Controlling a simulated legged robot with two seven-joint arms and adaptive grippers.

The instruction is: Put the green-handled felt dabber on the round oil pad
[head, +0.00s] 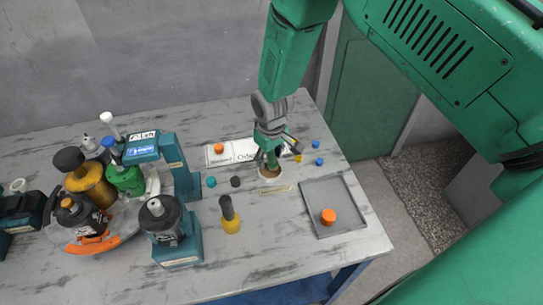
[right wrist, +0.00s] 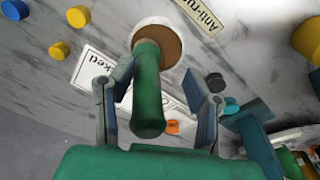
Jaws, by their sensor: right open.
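The green-handled felt dabber (right wrist: 148,95) stands between the fingers of my right gripper (right wrist: 157,75) in the right wrist view. Its far end meets the brown middle of the round oil pad (right wrist: 172,38), which has a white rim. The fingers are open, one on each side of the handle, with a gap visible. In the head view my right gripper (head: 268,155) is low over the round oil pad (head: 271,174) and hides most of the dabber. The felt tip is hidden. My left gripper is not in view.
A grey tray (head: 348,190) with an orange cap (head: 328,216) lies to the right. A yellow bottle with a dark top (head: 230,215) stands left of the pad. Small coloured caps and a white label sheet (head: 235,152) lie around. Teal stands and bottles crowd the left.

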